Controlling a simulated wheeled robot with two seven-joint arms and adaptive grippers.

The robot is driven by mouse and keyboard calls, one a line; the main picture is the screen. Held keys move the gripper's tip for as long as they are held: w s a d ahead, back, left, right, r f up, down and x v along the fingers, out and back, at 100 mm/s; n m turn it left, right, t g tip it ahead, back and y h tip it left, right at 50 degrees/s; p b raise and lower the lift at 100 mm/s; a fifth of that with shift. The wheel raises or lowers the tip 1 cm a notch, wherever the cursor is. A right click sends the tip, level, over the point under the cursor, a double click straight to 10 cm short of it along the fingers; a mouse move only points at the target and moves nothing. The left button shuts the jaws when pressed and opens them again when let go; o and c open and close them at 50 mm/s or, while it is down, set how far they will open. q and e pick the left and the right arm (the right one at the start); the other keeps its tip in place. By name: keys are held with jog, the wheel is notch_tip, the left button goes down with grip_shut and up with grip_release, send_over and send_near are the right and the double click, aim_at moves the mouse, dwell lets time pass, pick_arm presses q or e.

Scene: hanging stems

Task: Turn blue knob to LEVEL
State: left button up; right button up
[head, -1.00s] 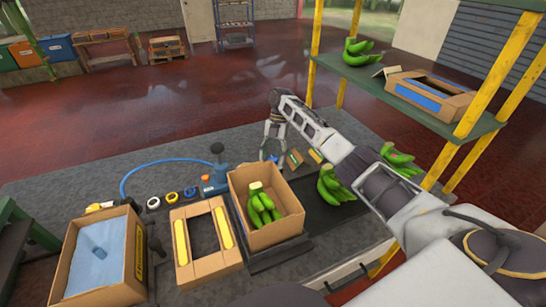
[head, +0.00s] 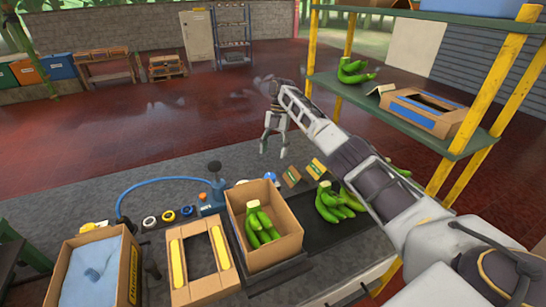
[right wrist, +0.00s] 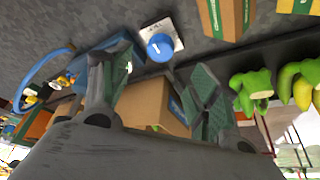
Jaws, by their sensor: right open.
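The blue knob (right wrist: 160,47) is round and sits on a white plate with small dark lettering that I cannot read for sure. A short white mark shows on its face, toward the left. In the head view the knob (head: 270,178) is a small blue spot on the grey table, just below my right gripper (head: 273,150). The right gripper points down and is open and empty. In the right wrist view its fingers (right wrist: 163,68) stand apart, with the knob beyond them, and none of it is touched. My left gripper is not in view.
A cardboard box with green bananas (head: 290,243) stands near the knob. Small cartons (head: 291,176) and loose bananas (head: 328,212) lie to its right. A blue hose (head: 125,190) and tape rolls are left. A yellow-posted shelf (head: 405,112) stands at right.

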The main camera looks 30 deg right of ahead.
jog(key=shift+v, duration=0.95)
jog(key=shift+s, duration=0.1)
